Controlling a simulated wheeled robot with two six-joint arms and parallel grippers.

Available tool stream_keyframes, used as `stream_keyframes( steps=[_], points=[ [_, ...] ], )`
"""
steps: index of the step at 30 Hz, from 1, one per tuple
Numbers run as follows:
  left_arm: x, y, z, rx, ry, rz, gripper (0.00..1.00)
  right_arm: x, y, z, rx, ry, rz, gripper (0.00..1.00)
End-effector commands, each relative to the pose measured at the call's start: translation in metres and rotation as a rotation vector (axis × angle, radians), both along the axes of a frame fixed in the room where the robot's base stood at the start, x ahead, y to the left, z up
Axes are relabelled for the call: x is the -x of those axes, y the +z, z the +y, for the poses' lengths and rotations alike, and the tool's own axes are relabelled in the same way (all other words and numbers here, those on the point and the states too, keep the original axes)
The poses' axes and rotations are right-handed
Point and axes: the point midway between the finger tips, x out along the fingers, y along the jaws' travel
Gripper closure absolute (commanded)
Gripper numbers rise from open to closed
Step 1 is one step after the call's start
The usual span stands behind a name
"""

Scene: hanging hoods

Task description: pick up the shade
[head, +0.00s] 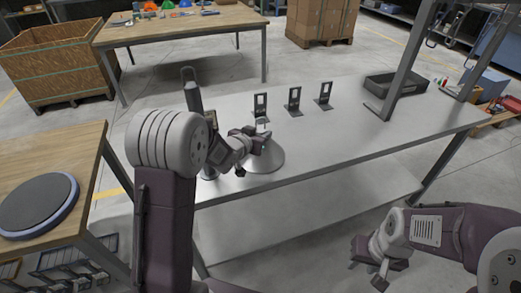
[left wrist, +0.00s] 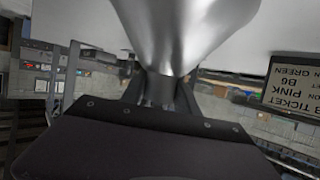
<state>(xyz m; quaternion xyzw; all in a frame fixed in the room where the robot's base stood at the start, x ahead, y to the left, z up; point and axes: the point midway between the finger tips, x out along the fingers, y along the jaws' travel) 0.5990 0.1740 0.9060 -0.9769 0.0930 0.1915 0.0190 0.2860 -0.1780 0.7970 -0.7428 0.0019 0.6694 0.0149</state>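The shade (head: 264,160) is a silver, wide-rimmed metal cone standing on the grey metal table, rim down. My left gripper (head: 258,140) is at its narrow top, which it partly hides. In the left wrist view the shade (left wrist: 172,30) is a smooth silver flare, and its narrow neck runs down between the two dark fingers of my left gripper (left wrist: 160,95). I cannot tell whether the fingers press on the neck. My right gripper (head: 372,267) is open and empty, low at the right in front of the table, away from the shade.
Several black upright brackets (head: 294,101) stand behind the shade on the metal table (head: 345,135). A black tray (head: 395,84) and a post are at the right. A wooden table (head: 85,165) with a round dark disc (head: 38,203) is at the left.

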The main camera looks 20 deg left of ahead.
Motion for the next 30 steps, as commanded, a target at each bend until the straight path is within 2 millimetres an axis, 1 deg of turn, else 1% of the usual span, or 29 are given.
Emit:
stream_keyframes(
  steps=[1,2,11,14,17,23,25,30],
  points=[
    [0.001,-0.002,0.000,-0.001,0.000,0.006,0.96,0.000,0.000,0.000,0.000,0.000,0.000,0.64],
    [0.001,-0.003,0.000,-0.001,0.000,0.007,1.00,0.000,0.000,0.000,0.000,0.000,0.000,0.64],
    [0.001,-0.003,0.000,-0.002,0.000,0.009,1.00,0.000,0.000,0.000,0.000,0.000,0.000,0.64],
    [0.002,0.000,0.000,-0.001,0.000,0.009,1.00,0.000,0.001,0.000,0.000,0.000,0.000,0.64],
    [0.001,0.010,0.000,-0.002,0.000,0.008,1.00,0.000,0.005,0.000,0.000,0.000,0.000,0.64],
    [0.001,0.045,-0.002,-0.001,-0.002,0.003,1.00,0.000,0.018,0.000,0.000,0.000,0.000,0.64],
    [0.005,0.050,-0.020,-0.001,-0.007,0.003,1.00,0.000,0.013,0.000,0.000,0.000,0.000,0.64],
    [0.014,0.075,-0.062,0.002,-0.008,-0.002,1.00,0.000,0.008,0.000,0.000,0.000,0.000,0.64]
  ],
)
